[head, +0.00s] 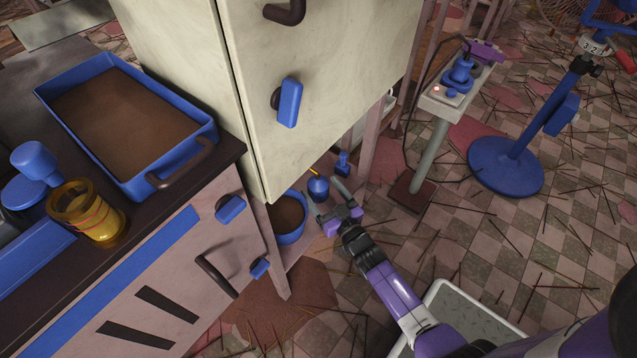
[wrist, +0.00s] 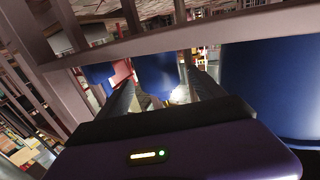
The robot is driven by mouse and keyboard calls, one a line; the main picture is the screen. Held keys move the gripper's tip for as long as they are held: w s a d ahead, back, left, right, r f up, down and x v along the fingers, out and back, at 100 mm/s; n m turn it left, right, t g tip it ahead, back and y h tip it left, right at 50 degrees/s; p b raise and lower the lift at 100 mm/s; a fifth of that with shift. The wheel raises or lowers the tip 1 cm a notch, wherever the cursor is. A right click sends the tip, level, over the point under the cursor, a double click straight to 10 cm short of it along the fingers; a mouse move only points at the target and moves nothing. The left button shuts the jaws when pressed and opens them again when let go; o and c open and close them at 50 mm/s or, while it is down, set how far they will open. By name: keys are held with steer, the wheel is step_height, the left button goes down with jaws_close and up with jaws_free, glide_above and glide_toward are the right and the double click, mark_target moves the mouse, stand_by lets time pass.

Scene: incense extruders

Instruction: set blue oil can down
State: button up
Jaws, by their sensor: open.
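The blue oil can (head: 318,188), small and round with a thin orange spout, stands upright on the low shelf (head: 283,254) beneath the cream cabinet. My gripper (head: 321,186) reaches in from the lower right, its purple palm close in front of the can. Its two dark fingers are spread apart, one on each side of the can. In the wrist view a blue body (wrist: 157,76), probably the can, shows between the fingers. Gaps on both sides are hard to judge there. The can's base is partly hidden by the gripper in the head view.
A blue bowl of brown material (head: 290,232) is close left of the can. A small blue object (head: 342,163) stands behind it. The cream cabinet (head: 330,75) overhangs the shelf. A counter with a blue tray (head: 200,140) is left. Stick-strewn floor (head: 440,235) is open to the right.

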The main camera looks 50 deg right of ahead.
steer(key=s+a+r+n+y+p, duration=0.1)
steer(key=s+a+r+y, duration=0.1)
steer(key=s+a+r, duration=0.65)
steer(key=s+a+r+n+y+p, duration=0.1)
steer(key=s+a, duration=0.5)
steer(key=s, duration=0.7)
steer(key=s+a+r+n+g+y, duration=0.1)
steer(key=s+a+r, duration=0.2)
steer(key=r, duration=0.5)
steer(key=s+a+r+n+g+y, duration=0.1)
steer(key=s+a+r, duration=0.3)
steer(key=r, duration=0.5)
steer(key=shift+s+y, duration=0.35)
steer(key=shift+y, duration=0.35)
steer(key=shift+r, duration=0.1)
